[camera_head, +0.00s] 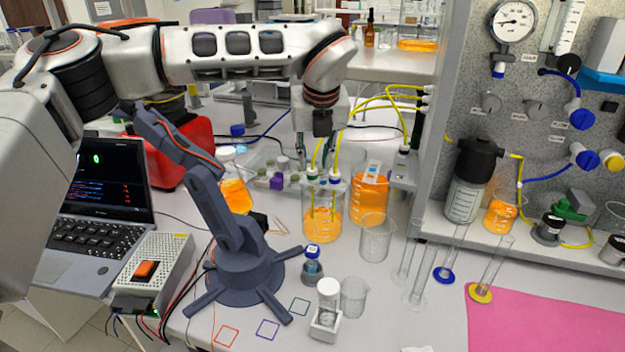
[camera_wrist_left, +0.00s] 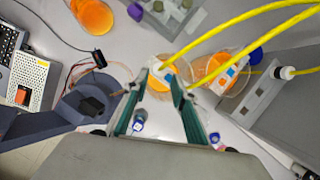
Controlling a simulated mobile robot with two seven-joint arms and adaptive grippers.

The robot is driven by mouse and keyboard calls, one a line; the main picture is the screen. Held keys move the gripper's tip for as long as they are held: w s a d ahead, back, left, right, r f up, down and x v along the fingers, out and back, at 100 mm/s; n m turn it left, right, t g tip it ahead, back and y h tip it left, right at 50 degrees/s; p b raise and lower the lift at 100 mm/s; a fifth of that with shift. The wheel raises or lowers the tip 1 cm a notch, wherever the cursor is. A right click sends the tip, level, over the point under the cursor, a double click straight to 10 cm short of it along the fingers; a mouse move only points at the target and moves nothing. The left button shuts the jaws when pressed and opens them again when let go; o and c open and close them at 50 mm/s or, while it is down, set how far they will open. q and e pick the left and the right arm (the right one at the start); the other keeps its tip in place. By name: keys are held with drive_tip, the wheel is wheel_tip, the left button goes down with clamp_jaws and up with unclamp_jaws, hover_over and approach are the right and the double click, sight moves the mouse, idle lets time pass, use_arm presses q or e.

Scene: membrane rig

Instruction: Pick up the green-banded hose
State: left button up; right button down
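Two yellow hoses (camera_head: 378,100) arch from the fittings on the grey panel edge to a beaker of orange liquid (camera_head: 322,226) and go down into it. They also cross the top of the left wrist view (camera_wrist_left: 222,32) and have white fittings (camera_wrist_left: 156,67) near the beaker. My left gripper (camera_head: 318,156) points down above this beaker, close to the hoses. In the left wrist view its two teal fingers (camera_wrist_left: 162,88) stand apart, with the beaker top beyond their tips. I see no hose clearly gripped. My right gripper is not in view.
A dark blue-grey stand (camera_head: 240,268) is left of the beaker. Another orange beaker (camera_head: 370,200), an empty beaker (camera_head: 376,240) and glass cylinders (camera_head: 420,280) stand to the right. A laptop (camera_head: 100,205) is at left. A pink mat (camera_head: 545,320) lies front right.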

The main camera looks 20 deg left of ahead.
sight(313, 170)
use_arm(q)
drive_tip(key=x, duration=0.4)
drive_tip(key=shift+a+f+p, duration=0.15)
drive_tip(key=shift+f+p, duration=0.1)
drive_tip(key=shift+p, duration=0.15)
drive_tip(key=c, duration=0.6)
drive_tip(key=shift+r, duration=0.1)
wheel_tip(313, 170, up, 20)
idle(0.4)
clamp_jaws()
